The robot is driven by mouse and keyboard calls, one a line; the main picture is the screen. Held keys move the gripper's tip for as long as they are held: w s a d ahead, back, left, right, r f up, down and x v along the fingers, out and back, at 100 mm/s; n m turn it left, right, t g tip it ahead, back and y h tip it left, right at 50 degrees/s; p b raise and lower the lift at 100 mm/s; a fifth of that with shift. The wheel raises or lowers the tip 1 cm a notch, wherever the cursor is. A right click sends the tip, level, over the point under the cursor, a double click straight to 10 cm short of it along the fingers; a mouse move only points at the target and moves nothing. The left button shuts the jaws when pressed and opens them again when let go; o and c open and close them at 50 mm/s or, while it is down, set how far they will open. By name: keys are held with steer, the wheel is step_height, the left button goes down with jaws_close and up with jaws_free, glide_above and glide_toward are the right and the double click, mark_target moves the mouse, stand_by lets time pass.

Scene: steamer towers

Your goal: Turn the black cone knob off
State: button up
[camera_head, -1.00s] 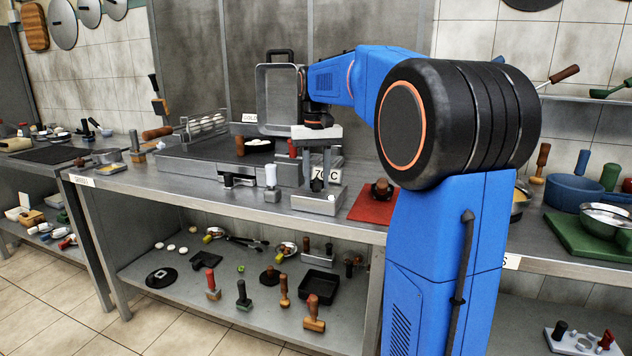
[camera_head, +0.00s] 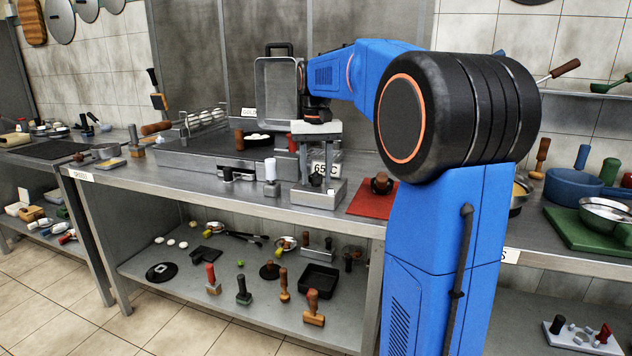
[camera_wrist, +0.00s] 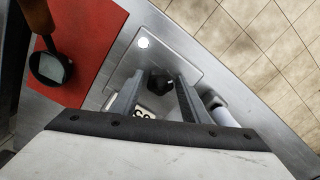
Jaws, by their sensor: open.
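The black cone knob (camera_head: 316,180) is on a low grey metal control box (camera_head: 328,196) at the front of the counter. In the wrist view, the knob (camera_wrist: 160,80) shows between the far ends of my two fingers. My gripper (camera_head: 319,172) points down over the box, its jaws open, with one finger on each side of the knob. I cannot tell whether either finger touches it. A display (camera_head: 325,169) behind my fingers reads about 65 C. The knob's pointing direction is too small to tell.
A white-topped handle (camera_head: 271,170) stands just left of the box; a red mat (camera_head: 366,203) with a dark, brown-knobbed object (camera_head: 381,184) lies right. The griddle (camera_head: 195,150) is behind and left. A metal pan (camera_head: 279,90) stands upright behind my wrist.

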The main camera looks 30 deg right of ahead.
steer(key=m, duration=0.5)
steer(key=shift+m, duration=0.3)
steer(key=m, duration=0.6)
stand_by(0.4)
steer(key=shift+m, duration=0.3)
steer(key=m, duration=0.5)
steer(key=shift+m, duration=0.3)
steer(key=m, duration=0.5)
steer(key=shift+m, duration=0.4)
steer(key=shift+r, duration=0.15)
steer(key=shift+c, duration=0.7)
